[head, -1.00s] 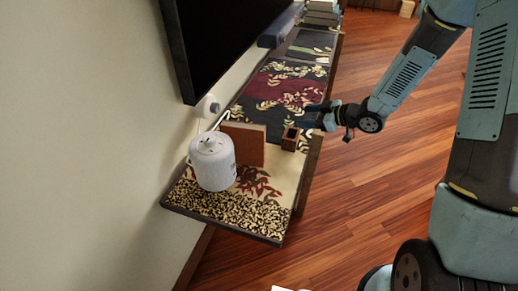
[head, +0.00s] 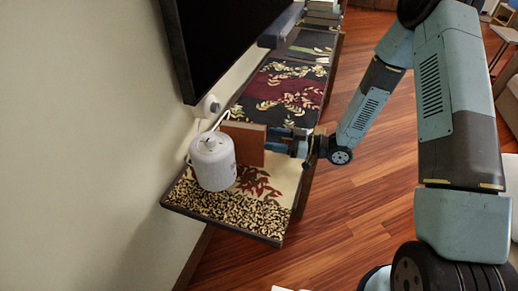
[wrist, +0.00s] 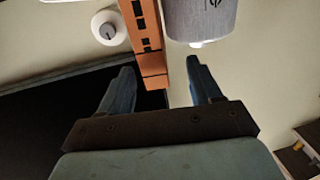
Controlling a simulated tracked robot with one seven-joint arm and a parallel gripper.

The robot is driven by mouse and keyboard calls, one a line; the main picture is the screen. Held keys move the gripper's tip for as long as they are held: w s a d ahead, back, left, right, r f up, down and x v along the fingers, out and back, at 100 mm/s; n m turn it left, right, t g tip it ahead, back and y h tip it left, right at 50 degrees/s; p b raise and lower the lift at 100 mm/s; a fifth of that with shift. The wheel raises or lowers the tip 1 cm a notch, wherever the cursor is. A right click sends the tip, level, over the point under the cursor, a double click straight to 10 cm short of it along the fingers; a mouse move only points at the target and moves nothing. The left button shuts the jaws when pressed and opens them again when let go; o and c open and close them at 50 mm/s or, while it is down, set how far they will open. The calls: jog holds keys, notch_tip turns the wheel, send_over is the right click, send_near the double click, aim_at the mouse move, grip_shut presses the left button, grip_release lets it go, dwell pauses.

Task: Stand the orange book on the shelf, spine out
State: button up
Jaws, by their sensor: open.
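The orange book (head: 247,143) stands upright on the patterned shelf (head: 225,208), just behind and right of the white canister. In the wrist view its narrow orange face (wrist: 150,45) with black marks lies between my two fingers. My gripper (head: 272,141) is at the book's right edge in the head view. In the wrist view my gripper (wrist: 162,62) is open, with a finger on either side of the book and gaps showing. I cannot tell how deep the fingers reach past the book.
The white canister (head: 212,162) stands close to the book; it also shows in the wrist view (wrist: 199,18). A white round device (head: 207,107) is at the wall. A black screen (head: 235,40) hangs above the shelf. The shelf's front part is clear.

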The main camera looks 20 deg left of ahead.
aim_at(249, 135)
jog(key=shift+w+a+f, duration=0.1)
jog(key=shift+a+f, duration=0.05)
jog(key=shift+a, duration=4.2)
jog(key=shift+c, duration=0.3)
grip_shut()
